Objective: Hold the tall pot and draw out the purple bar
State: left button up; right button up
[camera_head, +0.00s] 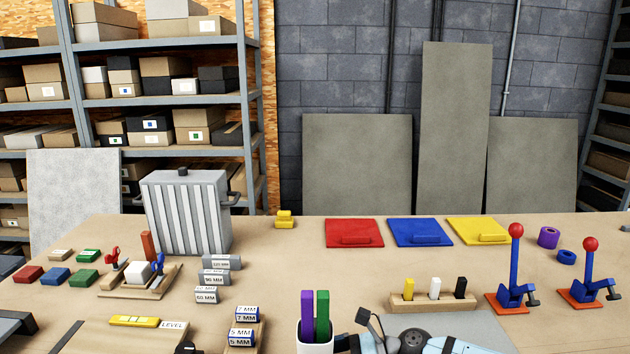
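The tall white pot (315,347) stands at the bottom centre of the table, its lower part cut off by the frame. The purple bar (307,314) and a green bar (322,313) stand upright side by side in it, their upper parts above the rim. My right gripper (358,334), dark with light blue arm parts behind it, is just right of the pot, low in the frame. I cannot tell whether it touches the pot or how far its fingers are apart. My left gripper cannot be made out.
A grey mat (470,328) lies under my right arm. A wooden block with pegs (432,301) and red-knobbed lever clamps (512,297) stand to the right. Labelled blocks (243,332) and a yellow level (135,321) lie left of the pot. Bare table lies behind the pot.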

jog(key=shift+b+x, duration=0.35)
jog(key=shift+x, duration=1.1)
jog(key=shift+f, duration=0.15)
jog(key=shift+c, duration=0.5)
jog(key=c, duration=0.7)
